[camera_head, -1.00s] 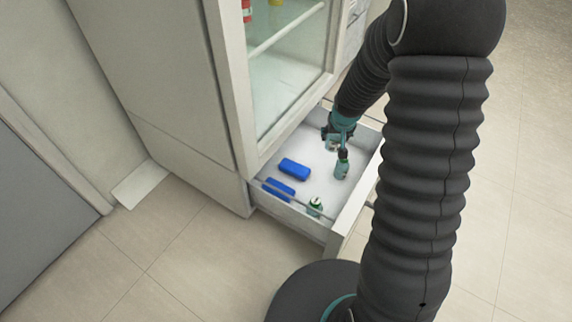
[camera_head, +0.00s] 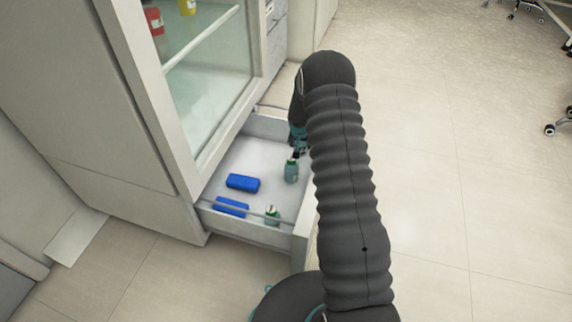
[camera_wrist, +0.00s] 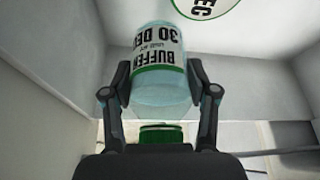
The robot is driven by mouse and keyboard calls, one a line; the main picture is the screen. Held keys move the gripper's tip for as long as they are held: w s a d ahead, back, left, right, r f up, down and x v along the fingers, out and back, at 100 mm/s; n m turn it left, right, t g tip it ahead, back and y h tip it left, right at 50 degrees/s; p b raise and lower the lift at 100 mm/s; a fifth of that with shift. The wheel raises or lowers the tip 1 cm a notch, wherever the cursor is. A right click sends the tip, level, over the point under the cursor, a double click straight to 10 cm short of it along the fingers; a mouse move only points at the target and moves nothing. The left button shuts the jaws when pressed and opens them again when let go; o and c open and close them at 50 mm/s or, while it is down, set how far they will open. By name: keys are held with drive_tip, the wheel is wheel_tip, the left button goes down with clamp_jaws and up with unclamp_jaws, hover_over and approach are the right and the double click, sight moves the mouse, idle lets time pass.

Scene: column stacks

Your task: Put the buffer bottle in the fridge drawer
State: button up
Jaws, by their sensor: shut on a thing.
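The buffer bottle (camera_wrist: 160,84) is clear, with a white label reading "BUFFER 30 DEC" upside down in the wrist view and a green cap (camera_wrist: 160,134). My gripper (camera_wrist: 160,94) is shut on it, one finger on each side. In the head view my gripper (camera_head: 298,140) is over the right part of the open fridge drawer (camera_head: 300,245), partly hidden by my arm. A greenish bottle (camera_head: 291,171) shows just below it; I cannot tell whether its base touches the drawer floor.
In the drawer lie two blue blocks (camera_head: 243,183) (camera_head: 231,206) and another green-capped bottle (camera_head: 272,215) near the front. Part of a white label with a green ring (camera_wrist: 205,6) shows in the wrist view. The fridge's glass door (camera_head: 205,100) stands above the drawer.

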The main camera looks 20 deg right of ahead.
drive_tip(key=shift+f+b, duration=0.35)
drive_tip(key=shift+f, duration=2.85)
drive_tip(key=shift+f, duration=0.2)
drive_tip(key=o, duration=1.4)
drive_tip(key=shift+c, duration=0.2)
drive_tip(key=shift+r, duration=0.15)
